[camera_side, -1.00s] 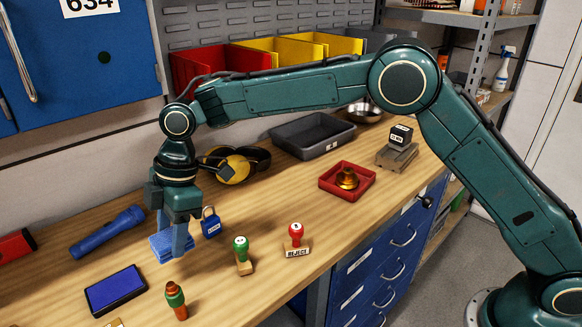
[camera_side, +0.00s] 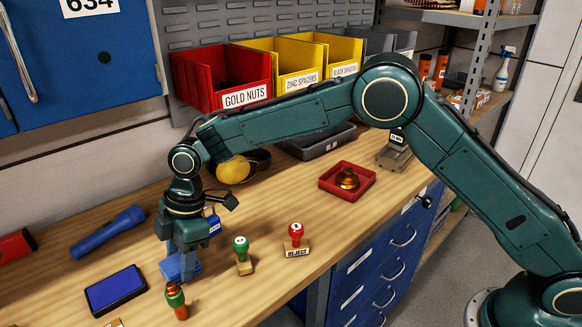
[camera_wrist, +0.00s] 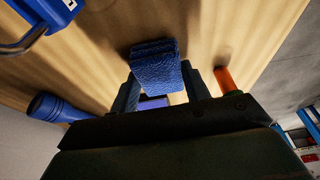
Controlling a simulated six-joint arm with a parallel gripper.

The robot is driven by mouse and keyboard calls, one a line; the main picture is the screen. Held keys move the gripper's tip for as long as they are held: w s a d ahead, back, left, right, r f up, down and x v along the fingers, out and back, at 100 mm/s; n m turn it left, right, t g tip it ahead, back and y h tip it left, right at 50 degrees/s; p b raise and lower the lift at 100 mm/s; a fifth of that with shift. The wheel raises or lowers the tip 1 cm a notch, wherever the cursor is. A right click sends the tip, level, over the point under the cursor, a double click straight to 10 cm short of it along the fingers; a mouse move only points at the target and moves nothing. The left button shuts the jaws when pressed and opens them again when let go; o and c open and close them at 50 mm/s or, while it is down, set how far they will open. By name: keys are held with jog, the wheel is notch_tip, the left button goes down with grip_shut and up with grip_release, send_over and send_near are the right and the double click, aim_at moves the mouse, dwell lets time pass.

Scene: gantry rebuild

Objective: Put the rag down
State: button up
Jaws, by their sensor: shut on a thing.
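The rag (camera_side: 180,266) is a folded blue cloth. It also shows in the wrist view (camera_wrist: 155,62), between the two fingers. My gripper (camera_side: 182,262) points down and is shut on the rag, low over the wooden workbench near its front. I cannot tell whether the rag touches the bench top. In the side view the fingers hide part of the rag.
A blue padlock (camera_side: 213,224) is just behind my gripper. Green (camera_side: 242,254) and red (camera_side: 296,240) stamps stand to the right. A flashlight (camera_side: 107,231) lies at left.

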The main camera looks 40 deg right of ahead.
jog(key=o, duration=1)
jog(key=shift+f, duration=0.1)
jog(key=v, duration=1.2)
